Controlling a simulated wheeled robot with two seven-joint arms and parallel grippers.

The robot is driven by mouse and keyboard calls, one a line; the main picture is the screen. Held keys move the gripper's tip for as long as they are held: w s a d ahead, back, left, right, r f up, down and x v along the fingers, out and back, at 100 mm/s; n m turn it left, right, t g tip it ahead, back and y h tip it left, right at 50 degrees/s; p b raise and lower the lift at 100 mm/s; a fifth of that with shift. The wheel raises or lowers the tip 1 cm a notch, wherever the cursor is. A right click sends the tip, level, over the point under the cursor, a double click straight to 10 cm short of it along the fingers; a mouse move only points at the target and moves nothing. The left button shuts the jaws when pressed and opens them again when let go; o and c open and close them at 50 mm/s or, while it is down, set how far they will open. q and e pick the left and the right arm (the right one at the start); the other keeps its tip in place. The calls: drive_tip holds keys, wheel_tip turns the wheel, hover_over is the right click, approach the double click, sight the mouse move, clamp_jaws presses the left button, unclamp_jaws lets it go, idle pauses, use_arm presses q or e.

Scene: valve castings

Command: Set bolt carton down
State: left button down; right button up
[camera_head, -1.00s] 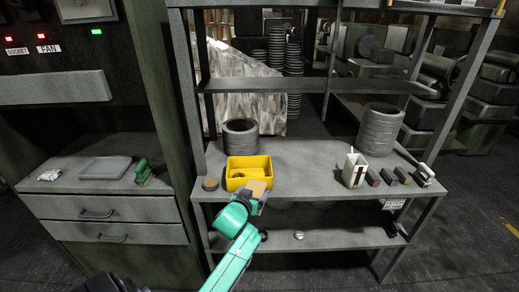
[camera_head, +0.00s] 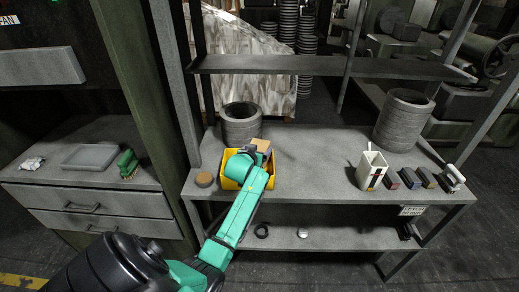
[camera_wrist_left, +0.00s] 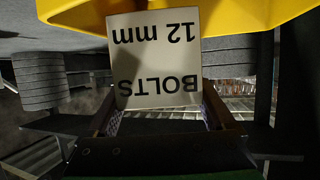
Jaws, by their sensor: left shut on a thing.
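The bolt carton (camera_head: 268,144) shows as a small tan box top in the head view. In the left wrist view its pale face (camera_wrist_left: 153,60) reads "BOLTS 12 mm" upside down. My left gripper (camera_head: 258,154) is shut on the carton, with a finger at each side in the wrist view. In the head view it is over the yellow bin (camera_head: 230,184) on the shelf bench. The yellow bin wall (camera_wrist_left: 240,18) also crosses the top of the wrist view. The carton's underside is hidden, so I cannot tell whether it touches anything. My right gripper is out of view.
A stack of grey rings (camera_head: 240,124) stands behind the bin, and a round brown piece (camera_head: 204,179) lies left of it. A white container (camera_head: 371,170) and several small blocks stand at the right. The bench (camera_head: 310,178) is clear between bin and container.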

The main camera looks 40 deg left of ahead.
use_arm(q)
drive_tip(key=shift+s+r, duration=0.1)
drive_tip(key=shift+r, duration=0.1)
drive_tip(key=shift+w+f+p, duration=0.15)
drive_tip(key=shift+w+p, duration=0.05)
drive_tip(key=shift+p, duration=0.15)
wheel_tip(320, 180, down, 2)
drive_tip(key=shift+w+a+b, duration=0.1)
drive_tip(key=shift+b, duration=0.45)
wheel_tip(320, 180, down, 4)
drive_tip(key=b, duration=0.3)
drive_tip(key=shift+f, duration=0.4)
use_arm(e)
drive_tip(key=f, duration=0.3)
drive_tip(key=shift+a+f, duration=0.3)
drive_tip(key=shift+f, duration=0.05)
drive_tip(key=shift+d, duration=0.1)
use_arm(q)
drive_tip(key=shift+f+b, duration=0.2)
drive_tip(key=shift+b, duration=0.1)
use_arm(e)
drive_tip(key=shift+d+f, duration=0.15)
